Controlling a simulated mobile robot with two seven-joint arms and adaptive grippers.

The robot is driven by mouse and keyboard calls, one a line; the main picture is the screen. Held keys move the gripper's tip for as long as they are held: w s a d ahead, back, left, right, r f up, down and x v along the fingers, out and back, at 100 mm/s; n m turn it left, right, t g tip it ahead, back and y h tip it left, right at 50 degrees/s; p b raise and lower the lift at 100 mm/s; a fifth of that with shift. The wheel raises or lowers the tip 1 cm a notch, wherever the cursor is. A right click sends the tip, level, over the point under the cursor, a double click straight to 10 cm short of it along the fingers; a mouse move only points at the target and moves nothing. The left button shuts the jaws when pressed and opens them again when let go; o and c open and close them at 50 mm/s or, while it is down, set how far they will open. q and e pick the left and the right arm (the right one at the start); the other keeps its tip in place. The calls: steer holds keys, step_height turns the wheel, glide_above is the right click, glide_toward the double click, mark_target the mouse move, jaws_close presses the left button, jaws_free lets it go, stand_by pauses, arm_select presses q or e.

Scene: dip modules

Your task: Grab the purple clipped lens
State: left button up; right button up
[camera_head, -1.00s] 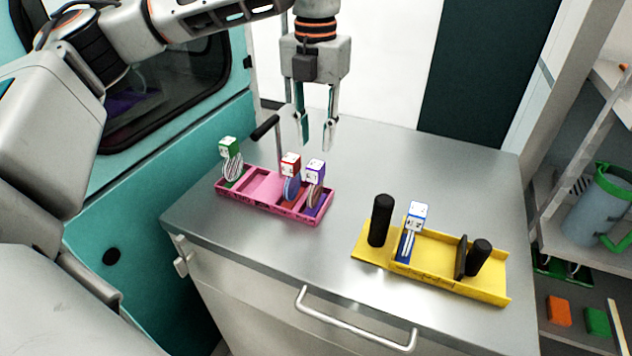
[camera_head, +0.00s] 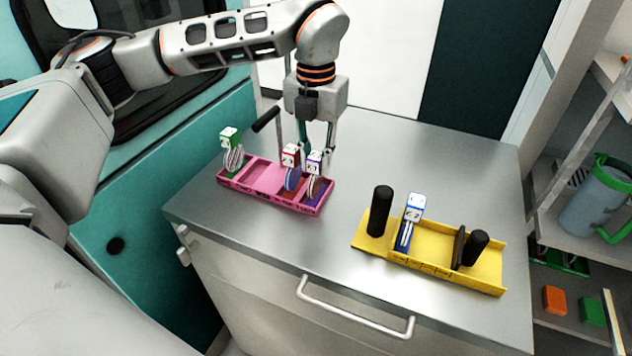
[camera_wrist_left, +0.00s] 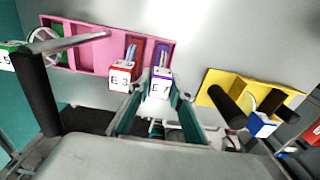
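The purple clipped lens (camera_head: 314,163) is a purple-edged white block with a round lens below, upright in the right end of the pink rack (camera_head: 238,186). In the left wrist view the purple block (camera_wrist_left: 159,83) is marked E7. My left gripper (camera_head: 317,148) points down at it, from just behind in the head view. Its fingers are apart, and in the wrist view (camera_wrist_left: 160,108) they lie to either side of the purple block. Whether they touch it is unclear. The fingertips are partly hidden. My right gripper is not in view.
A red clipped lens (camera_head: 291,156) stands close left of the purple one. A green one (camera_head: 229,138) is at the rack's left end. A yellow holder (camera_head: 440,262) with a blue clip (camera_head: 413,207) and black posts stands to the right. Bare metal counter lies between.

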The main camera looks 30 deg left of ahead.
arm_select(q)
jaws_close()
